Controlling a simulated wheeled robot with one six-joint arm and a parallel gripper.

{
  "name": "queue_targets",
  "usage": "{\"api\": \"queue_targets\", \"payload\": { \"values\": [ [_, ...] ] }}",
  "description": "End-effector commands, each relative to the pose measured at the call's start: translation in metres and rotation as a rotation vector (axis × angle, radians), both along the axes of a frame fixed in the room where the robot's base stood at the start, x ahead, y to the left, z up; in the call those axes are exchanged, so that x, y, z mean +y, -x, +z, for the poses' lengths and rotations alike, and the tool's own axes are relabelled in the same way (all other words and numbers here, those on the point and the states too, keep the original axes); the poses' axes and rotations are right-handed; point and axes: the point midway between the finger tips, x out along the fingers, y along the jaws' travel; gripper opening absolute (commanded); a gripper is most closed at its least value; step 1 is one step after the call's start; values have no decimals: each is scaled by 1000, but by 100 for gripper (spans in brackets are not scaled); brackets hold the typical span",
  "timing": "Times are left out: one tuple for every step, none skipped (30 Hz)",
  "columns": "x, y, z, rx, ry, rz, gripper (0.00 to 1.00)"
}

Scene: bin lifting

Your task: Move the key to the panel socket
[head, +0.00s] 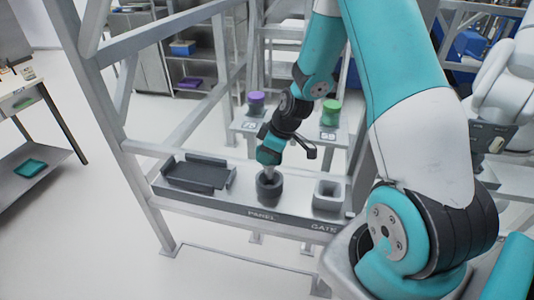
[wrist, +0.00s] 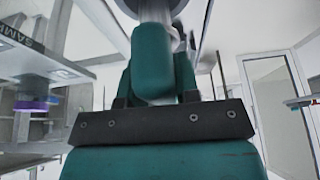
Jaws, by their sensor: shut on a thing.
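My gripper (head: 268,165) points down over the dark round panel socket (head: 269,186) on the bench marked PANEL. It is shut on the key (head: 268,174), a small pale grey piece just below the fingers. The key's lower end is at the socket's mouth; I cannot tell how far inside it sits. In the wrist view, the teal fingers (wrist: 153,65) hold the grey key shaft (wrist: 158,12), and a dark round rim shows beyond it at the top edge.
A dark tray (head: 200,174) is left of the socket, and a square grey gate socket (head: 329,195) is right. Behind, a purple cylinder (head: 256,104) and a green cylinder (head: 330,112) stand on small pedestals. Grey frame posts (head: 125,150) rise at the left.

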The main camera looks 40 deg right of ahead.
Motion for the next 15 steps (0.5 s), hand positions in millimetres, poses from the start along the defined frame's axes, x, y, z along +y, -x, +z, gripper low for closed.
{"api": "queue_targets", "payload": {
  "values": [
    [0, 0, 0, -1, -1, 0, 0],
    [0, 0, 0, -1, -1, 0, 0],
    [0, 0, 0, -1, -1, 0, 0],
    [0, 0, 0, -1, -1, 0, 0],
    [0, 0, 0, -1, -1, 0, 0],
    [0, 0, -1, -1, -1, 0, 0],
    [0, 0, -1, -1, -1, 0, 0],
    [0, 0, -2, -1, 0, 0, 0],
    [0, 0, -3, -1, -1, 0, 0],
    [0, 0, -3, -1, -1, 0, 0],
    [0, 0, -4, -1, 0, 0, 0],
    [0, 0, -5, -1, 0, 0, 0],
    [0, 0, -6, -1, 0, 0, 0],
    [-1, 0, -6, -1, 0, 0, 0],
    [-1, 1, -6, -1, 0, 0, 0]
  ]
}}
